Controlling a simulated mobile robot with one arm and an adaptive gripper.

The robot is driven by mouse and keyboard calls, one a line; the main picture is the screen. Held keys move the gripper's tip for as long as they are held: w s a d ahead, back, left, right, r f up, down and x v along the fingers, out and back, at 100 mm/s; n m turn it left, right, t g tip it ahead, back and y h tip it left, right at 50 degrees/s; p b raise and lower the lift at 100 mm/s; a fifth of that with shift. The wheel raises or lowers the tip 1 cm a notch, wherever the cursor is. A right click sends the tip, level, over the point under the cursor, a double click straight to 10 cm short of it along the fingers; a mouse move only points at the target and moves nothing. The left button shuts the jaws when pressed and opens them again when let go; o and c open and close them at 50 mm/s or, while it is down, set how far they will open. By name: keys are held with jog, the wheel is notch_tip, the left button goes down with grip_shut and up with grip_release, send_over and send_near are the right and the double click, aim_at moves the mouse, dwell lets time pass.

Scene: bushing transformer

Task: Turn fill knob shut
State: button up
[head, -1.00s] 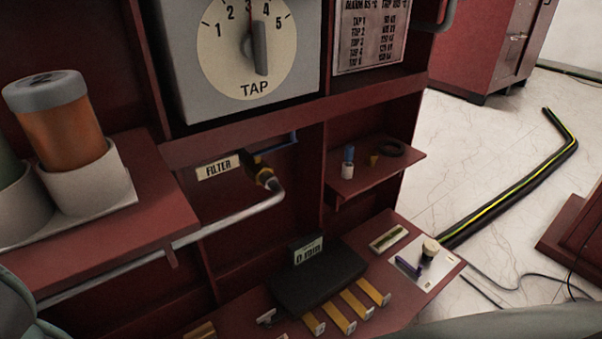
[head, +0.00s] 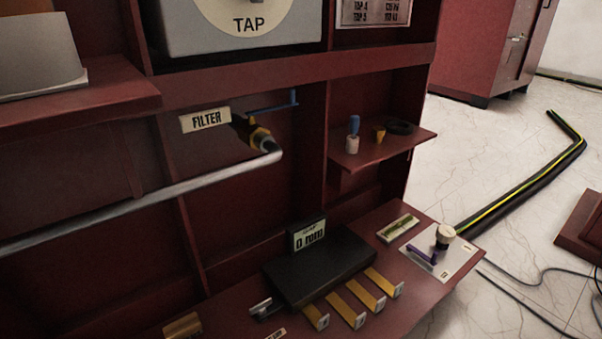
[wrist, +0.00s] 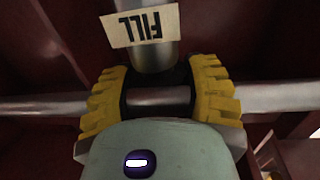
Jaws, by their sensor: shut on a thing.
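In the wrist view, a cream label reading FILL (wrist: 142,25) appears upside down in front of a vertical grey pipe. My gripper (wrist: 158,85) lies just below it, with a ridged yellow finger on each side. The fingers are shut on a metal part (wrist: 158,97) under the pipe, which appears to be the fill knob. The palm hides most of its shape, so its angle cannot be told. In the head view, neither the fill knob nor my gripper shows.
A horizontal pipe (head: 130,208) runs to the FILTER valve (head: 255,135) with its blue handle. A small shelf (head: 375,152) holds small parts. A black block (head: 320,268) and several yellow bars sit on the lower ledge. A striped cable (head: 530,180) lies on open floor.

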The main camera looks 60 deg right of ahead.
jog(key=m+g+h+b, duration=0.2)
jog(key=b, duration=0.1)
jog(key=m+h+b, duration=0.1)
jog(key=h, duration=0.1)
jog(key=shift+a+f+g+b, duration=0.1)
jog(key=shift+f+g+b, duration=0.2)
jog(key=shift+g, duration=0.1)
jog(key=shift+r+m+g+h+b, duration=0.2)
jog(key=shift+m+g+h+b, duration=1.1)
jog(key=shift+g+h+b, duration=0.1)
jog(key=shift+d+m+g+h+b, duration=0.2)
jog(key=shift+m+g+h+b, duration=0.55)
jog(key=shift+g, duration=0.25)
jog(key=o, duration=1.2)
jog(key=shift+r, duration=0.15)
notch_tip(320, 180, up, 10)
jog(key=shift+f, duration=0.1)
